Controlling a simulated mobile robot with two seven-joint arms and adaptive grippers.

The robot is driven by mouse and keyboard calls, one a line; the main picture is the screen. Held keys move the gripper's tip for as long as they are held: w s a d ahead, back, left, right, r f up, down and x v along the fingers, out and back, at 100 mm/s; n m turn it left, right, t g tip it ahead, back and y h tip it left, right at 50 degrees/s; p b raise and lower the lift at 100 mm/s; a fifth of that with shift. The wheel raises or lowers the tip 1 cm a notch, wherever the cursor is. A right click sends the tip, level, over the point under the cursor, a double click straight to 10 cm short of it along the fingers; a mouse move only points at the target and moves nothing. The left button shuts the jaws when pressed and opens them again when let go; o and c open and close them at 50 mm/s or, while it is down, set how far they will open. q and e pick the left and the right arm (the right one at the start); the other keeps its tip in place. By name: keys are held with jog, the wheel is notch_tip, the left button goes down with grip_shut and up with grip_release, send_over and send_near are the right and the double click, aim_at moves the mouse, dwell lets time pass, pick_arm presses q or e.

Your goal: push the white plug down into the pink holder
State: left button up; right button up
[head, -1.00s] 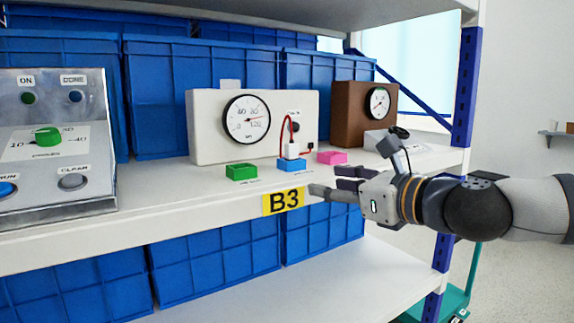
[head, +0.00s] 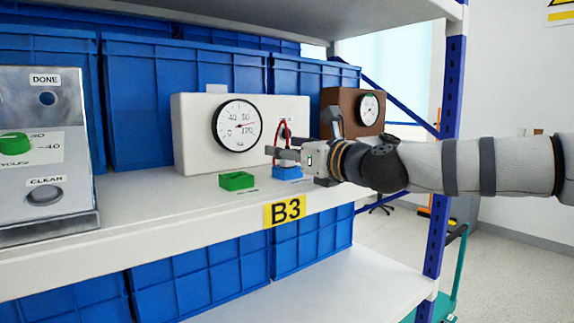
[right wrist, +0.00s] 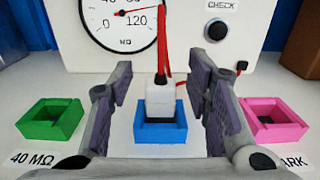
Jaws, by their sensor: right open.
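The white plug (right wrist: 160,98) stands upright in the blue holder (right wrist: 160,133) in the right wrist view, with a red cable rising from its top. The blue holder also shows in the head view (head: 288,173), where my gripper hides most of the plug. The pink holder (right wrist: 268,120) is empty, to the right in the right wrist view; in the head view my right arm hides it. My right gripper (right wrist: 163,95) is open, with one finger on each side of the plug and a gap at both sides. It also shows in the head view (head: 285,155). My left gripper is not in view.
An empty green holder (head: 237,181) sits left of the blue one. Behind stand a white meter box (head: 195,150) with a dial and a brown meter box (head: 350,97). A metal control panel (head: 40,160) is at left. The shelf front edge carries a B3 label (head: 285,211).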

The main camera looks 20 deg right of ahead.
jog(key=shift+w, duration=0.15)
grip_shut()
jog(key=shift+r, duration=0.1)
